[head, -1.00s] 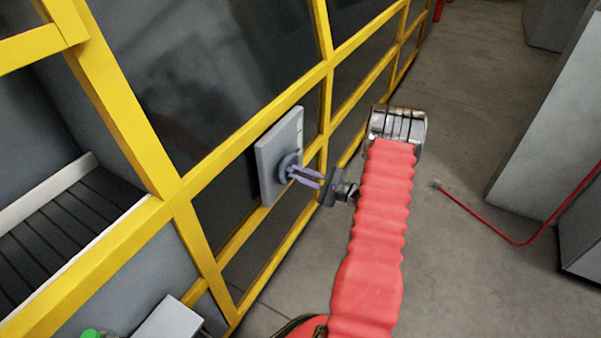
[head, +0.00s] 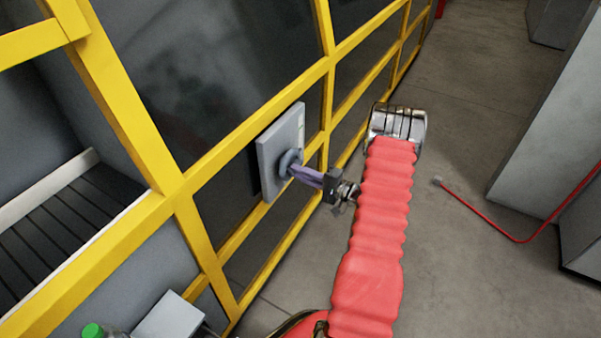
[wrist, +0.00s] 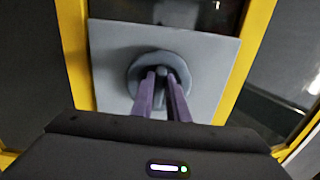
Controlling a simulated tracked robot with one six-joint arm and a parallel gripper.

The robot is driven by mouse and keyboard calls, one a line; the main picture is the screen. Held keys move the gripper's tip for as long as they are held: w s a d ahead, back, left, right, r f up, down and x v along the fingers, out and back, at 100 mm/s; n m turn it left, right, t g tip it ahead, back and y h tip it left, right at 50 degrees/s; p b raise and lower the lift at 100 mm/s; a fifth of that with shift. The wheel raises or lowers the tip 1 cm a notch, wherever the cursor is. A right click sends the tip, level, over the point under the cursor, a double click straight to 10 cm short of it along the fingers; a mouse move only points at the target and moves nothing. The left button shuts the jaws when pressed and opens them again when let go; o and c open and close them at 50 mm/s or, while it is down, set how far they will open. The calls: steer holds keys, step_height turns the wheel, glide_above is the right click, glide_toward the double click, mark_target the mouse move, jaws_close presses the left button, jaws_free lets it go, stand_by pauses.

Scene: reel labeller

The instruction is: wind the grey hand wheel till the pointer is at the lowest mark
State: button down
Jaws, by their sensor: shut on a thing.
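The grey hand wheel (head: 288,163) sits on a light grey panel (head: 284,138) fixed to the yellow frame. My gripper (head: 296,171) reaches the wheel from the right, its purple fingers shut on the middle of it. In the wrist view the round wheel (wrist: 138,72) is face on, and the fingers of my gripper (wrist: 161,75) close on a part at its centre. A small pale scale strip (head: 300,127) shows near the panel's right edge in the head view. The pointer cannot be made out in either view.
The yellow guard frame (head: 255,146) with dark panes runs along the left. A slatted conveyor (head: 50,225) lies behind it. A grey cabinet (head: 550,130) and a red cable (head: 490,225) are at the right.

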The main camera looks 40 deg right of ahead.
steer(key=shift+s+a+f, duration=0.1)
steer(key=shift+a+f, duration=0.05)
steer(key=shift+f, duration=0.05)
steer(key=c, duration=2.2)
jaws_free()
steer(key=o, duration=0.5)
steer(key=shift+r, duration=0.1)
steer(key=shift+s, duration=0.1)
steer(key=v, duration=1.3)
steer(key=shift+s, duration=0.25)
